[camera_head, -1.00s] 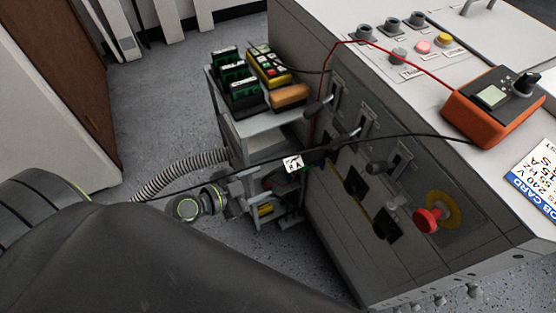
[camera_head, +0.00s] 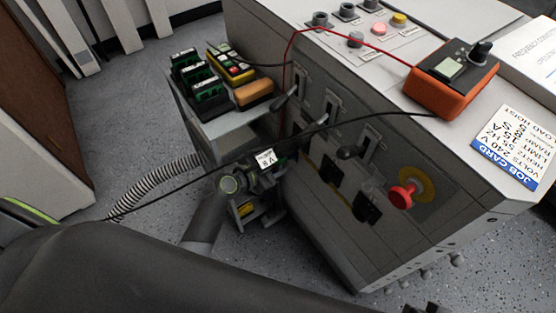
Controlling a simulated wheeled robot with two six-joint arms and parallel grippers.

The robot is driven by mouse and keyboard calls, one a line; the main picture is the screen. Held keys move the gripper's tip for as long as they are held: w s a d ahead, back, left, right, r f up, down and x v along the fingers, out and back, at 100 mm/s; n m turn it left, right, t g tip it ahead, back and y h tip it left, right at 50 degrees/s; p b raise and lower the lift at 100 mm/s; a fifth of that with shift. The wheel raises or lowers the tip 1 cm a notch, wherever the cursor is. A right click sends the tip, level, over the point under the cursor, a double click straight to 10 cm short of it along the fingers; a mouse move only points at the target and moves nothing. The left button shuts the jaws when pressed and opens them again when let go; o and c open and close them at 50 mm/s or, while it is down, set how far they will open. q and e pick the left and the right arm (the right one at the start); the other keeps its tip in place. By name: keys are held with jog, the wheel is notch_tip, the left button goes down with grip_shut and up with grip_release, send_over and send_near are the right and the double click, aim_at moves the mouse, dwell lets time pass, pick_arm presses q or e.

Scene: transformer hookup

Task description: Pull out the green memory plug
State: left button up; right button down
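A small green patch (camera_head: 281,161), probably the green memory plug, shows at the grey cabinet's side, just right of a white tag reading 8 V (camera_head: 265,159). Most of it is hidden by the tag and my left gripper. My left arm comes in from the lower left, and my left gripper (camera_head: 266,181) is right below the tag, close to the green patch. Its fingers are dark and small, so I cannot tell whether they are open, shut or touching the plug. My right gripper cannot be made out.
A shelf (camera_head: 232,125) holds several green blocks (camera_head: 207,86) and a yellow device (camera_head: 231,66). A black cable (camera_head: 330,127) and red wire (camera_head: 289,50) cross the cabinet front. Levers, a red knob (camera_head: 402,195) and an orange meter (camera_head: 452,88) stand close by.

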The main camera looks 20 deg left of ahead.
pick_arm(q)
jog(key=shift+w+d+f, duration=0.1)
jog(key=shift+w+d, duration=0.05)
jog(key=shift+w, duration=0.1)
grip_shut()
dwell(0.5)
